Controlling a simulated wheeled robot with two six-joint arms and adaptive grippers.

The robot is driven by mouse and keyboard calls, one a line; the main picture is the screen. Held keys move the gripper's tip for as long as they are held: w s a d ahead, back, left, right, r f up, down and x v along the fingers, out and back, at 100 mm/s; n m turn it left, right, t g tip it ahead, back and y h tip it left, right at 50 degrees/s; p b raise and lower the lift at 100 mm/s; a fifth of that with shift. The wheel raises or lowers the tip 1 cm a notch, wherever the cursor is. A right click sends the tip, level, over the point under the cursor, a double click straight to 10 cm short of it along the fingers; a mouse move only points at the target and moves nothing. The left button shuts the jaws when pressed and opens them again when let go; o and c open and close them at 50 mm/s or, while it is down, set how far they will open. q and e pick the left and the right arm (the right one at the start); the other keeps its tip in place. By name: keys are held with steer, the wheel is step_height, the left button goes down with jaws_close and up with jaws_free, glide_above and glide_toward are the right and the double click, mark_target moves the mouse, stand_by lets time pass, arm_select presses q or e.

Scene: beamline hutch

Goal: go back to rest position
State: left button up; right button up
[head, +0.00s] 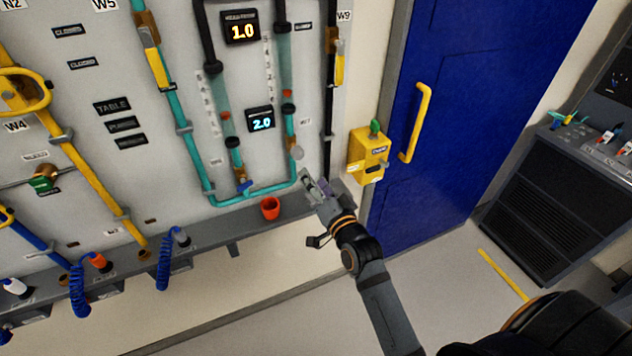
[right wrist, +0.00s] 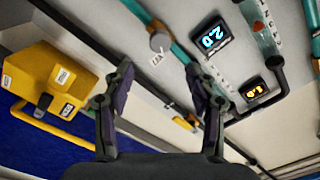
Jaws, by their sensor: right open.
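My right gripper (head: 318,188) is in front of the grey wall panel (head: 120,125), just below a round whitish knob on the teal pipe (head: 255,193). It is open. In the right wrist view its two fingers (right wrist: 160,100) stand apart with nothing between them. The round knob (right wrist: 160,41) with a small tag shows beyond the fingers there. My left gripper is in neither view.
A yellow box (head: 369,155) with a green knob is right of my gripper, beside a blue door (head: 470,100) with a yellow handle (head: 417,122). An orange-red cup (head: 270,208) stands on the grey ledge (head: 215,232). Open floor (head: 430,240) lies before the door.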

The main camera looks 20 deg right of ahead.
steer(key=s+d+f+n+g+b, duration=0.15)
steer(key=s+f+g, duration=0.25)
steer(key=f, duration=1.4)
steer(key=s+f+n+g, duration=0.3)
steer(key=s+f+g, duration=0.1)
steer(key=f, duration=1.5)
steer(key=s+d+f+n+g, duration=0.1)
steer(key=s+d+f+g, duration=0.1)
steer(key=s+f, duration=0.6)
steer(key=s+d+f+n+g+h+b, duration=0.1)
steer(key=s+f+g, duration=0.3)
steer(key=s, duration=1.2)
steer(key=s+d+f+n+g, duration=0.2)
steer(key=s+d+f, duration=0.1)
steer(key=s+f, duration=0.9)
steer(key=shift+s+d+f+n+g, duration=0.15)
steer(key=shift+f+n+g, duration=0.15)
steer(key=shift+n+g, duration=0.1)
